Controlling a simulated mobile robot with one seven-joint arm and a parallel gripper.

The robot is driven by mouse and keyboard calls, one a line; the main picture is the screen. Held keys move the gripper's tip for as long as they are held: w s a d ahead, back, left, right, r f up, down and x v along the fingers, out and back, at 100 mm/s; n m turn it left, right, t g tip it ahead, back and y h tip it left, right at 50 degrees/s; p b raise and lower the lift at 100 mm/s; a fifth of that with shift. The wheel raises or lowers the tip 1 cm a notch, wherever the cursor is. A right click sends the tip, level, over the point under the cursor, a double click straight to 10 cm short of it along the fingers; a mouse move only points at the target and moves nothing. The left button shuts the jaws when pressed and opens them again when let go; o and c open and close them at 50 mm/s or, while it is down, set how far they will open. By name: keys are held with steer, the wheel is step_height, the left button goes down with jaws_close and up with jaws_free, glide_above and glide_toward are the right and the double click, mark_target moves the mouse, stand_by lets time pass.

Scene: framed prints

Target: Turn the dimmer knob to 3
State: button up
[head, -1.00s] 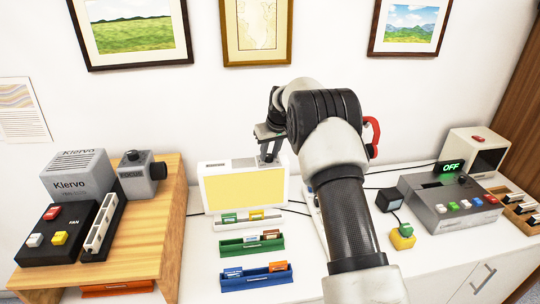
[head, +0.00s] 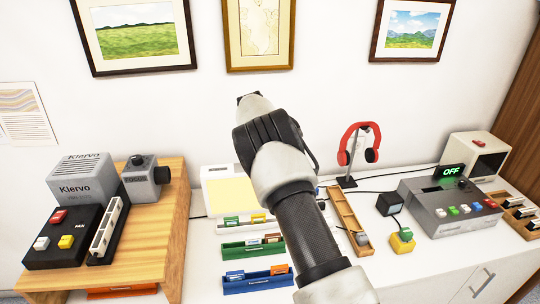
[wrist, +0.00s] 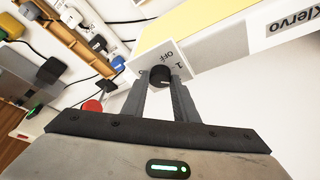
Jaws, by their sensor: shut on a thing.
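The dimmer knob (wrist: 160,77) is small, round and black, on a white end face marked "OFF" and "1" in the wrist view. My gripper (wrist: 160,88) has its two fingers on either side of the knob, shut on it. Where the knob's pointer stands cannot be read, and no "3" is legible. The white light box (head: 210,173) with its pale yellow panel stands left of centre in the head view, partly behind my arm. Its yellow panel also shows in the wrist view (wrist: 205,20). In the head view my arm hides the gripper and knob.
Red headphones (head: 345,145) hang on a stand to the right, near a long wooden tray (head: 345,212). A grey button box (head: 440,215) is farther right. A wooden riser (head: 155,225) with Klervo devices stands left. Green (head: 250,248) and blue (head: 250,283) racks lie in front.

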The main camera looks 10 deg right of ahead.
steer(key=m+p, duration=0.2)
steer(key=shift+w+r+m+g+h, duration=0.1)
steer(key=shift+r+m+g+h, duration=0.1)
steer(key=shift+m+g+h, duration=0.15)
steer(key=shift+a+f+m+g+p, duration=0.1)
steer(key=shift+m+g+p, duration=0.25)
steer(key=shift+m+p, duration=0.4)
steer(key=shift+m+h+p, duration=0.25)
steer(key=shift+m+p, duration=0.1)
steer(key=shift+m, duration=0.15)
steer(key=o, duration=1.1)
steer(key=shift+f, duration=0.1)
steer(key=shift+c, duration=0.2)
steer(key=p+v, duration=0.1)
steer(key=v, duration=1.6)
steer(key=shift+w+r, duration=0.2)
steer(key=shift+r, duration=0.1)
